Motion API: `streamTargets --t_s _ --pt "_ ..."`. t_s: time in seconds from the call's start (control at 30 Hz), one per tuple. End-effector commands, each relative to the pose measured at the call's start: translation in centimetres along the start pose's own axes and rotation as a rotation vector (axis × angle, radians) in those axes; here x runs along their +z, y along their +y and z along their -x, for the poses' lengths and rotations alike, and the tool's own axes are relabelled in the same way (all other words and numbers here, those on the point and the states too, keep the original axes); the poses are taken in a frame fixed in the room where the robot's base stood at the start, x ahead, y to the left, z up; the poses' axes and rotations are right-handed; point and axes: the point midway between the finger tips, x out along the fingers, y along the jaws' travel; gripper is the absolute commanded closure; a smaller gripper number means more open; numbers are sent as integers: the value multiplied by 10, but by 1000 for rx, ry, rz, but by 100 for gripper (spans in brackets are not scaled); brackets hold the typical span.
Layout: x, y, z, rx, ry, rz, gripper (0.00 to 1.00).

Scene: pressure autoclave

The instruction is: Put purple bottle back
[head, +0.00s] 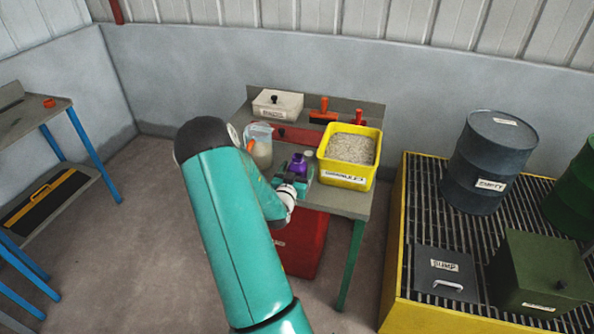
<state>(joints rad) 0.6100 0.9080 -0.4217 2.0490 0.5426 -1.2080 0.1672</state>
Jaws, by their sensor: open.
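My gripper (301,182) is at the near side of the bottle, at the end of my teal arm. It is small in the picture and partly hidden by the arm. Its jaws are open, but I cannot tell whether they are around the bottle or only beside it.
A red container (302,245) sits below. Right is a yellow-edged grate with a drum (490,160). Open floor lies left.

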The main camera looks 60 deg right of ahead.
Motion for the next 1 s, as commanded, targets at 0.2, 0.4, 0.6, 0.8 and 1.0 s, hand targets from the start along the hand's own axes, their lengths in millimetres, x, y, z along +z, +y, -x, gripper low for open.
streamTargets --t_s 0.2,0.4,0.6,0.8,1.0 --pt "-2 0 9 0 -2 0 24" --pt "-2 -1 48 -2 -3 1 24" --pt "-2 -1 91 -3 -3 1 24" --pt "-3 0 116 -1 -1 0 24" --pt "-3 0 120 1 1 0 24"
